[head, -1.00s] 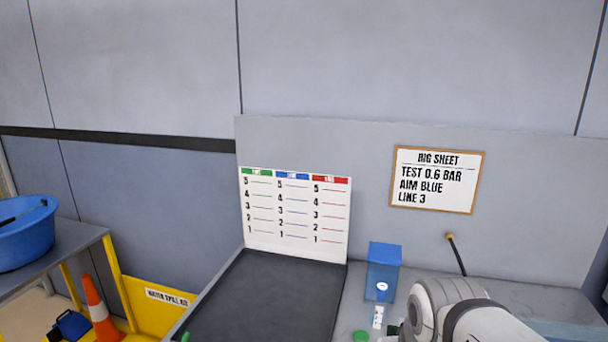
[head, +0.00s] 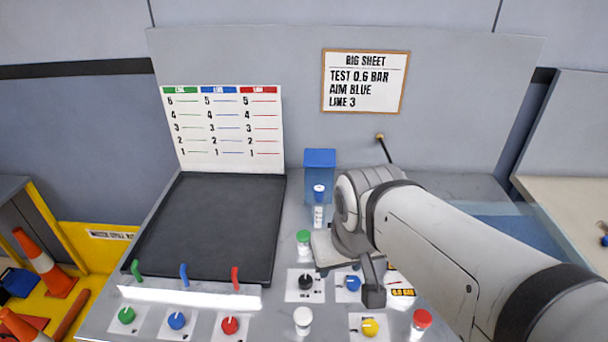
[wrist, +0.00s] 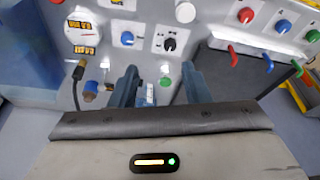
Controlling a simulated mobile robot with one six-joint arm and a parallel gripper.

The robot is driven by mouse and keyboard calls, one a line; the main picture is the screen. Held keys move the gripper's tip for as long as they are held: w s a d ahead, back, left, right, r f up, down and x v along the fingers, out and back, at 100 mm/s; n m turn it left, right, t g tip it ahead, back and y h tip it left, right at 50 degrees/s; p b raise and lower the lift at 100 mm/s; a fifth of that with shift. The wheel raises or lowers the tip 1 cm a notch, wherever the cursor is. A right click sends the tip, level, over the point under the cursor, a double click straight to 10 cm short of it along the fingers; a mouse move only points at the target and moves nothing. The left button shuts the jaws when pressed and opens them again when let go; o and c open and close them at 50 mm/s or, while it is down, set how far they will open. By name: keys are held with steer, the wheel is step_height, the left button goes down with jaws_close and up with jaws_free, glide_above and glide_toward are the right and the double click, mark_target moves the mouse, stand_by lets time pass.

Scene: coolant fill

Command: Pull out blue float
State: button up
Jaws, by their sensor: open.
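A small blue-topped white piece with markings (head: 318,203), likely the blue float, stands upright in front of a blue box (head: 319,158) behind the bench controls. In the wrist view a blue-and-white piece (wrist: 148,96), seemingly the same one, shows between the fingers, nearer the left one. My gripper (wrist: 160,76) is open with nothing held.
A green-capped bottle (head: 303,243) stands close in front. Knobs, a white-capped bottle (head: 303,320) and a red-capped bottle (head: 421,322) are nearer. A dark tray (head: 215,225) lies left, below a scale board (head: 225,128). A hose (head: 383,148) rises behind my arm.

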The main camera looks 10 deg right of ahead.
steer(key=shift+o, duration=0.4)
steer(key=shift+o, duration=0.7)
steer(key=shift+w+r, duration=0.1)
steer(key=shift+w, duration=0.1)
steer(key=shift+o, duration=0.4)
steer(key=w+r, duration=0.1)
steer(key=w, duration=0.6)
steer(key=shift+d, duration=0.35)
steer(key=m+t+p, duration=0.1)
glide_toward(319, 189)
steer(key=x, duration=0.3)
steer(key=shift+h, duration=0.3)
steer(key=shift+p+x, duration=1.05)
steer(key=shift+x, duration=2.7)
steer(key=shift+w+a, duration=0.1)
steer(key=shift+a, duration=0.05)
steer(key=shift+c, duration=0.2)
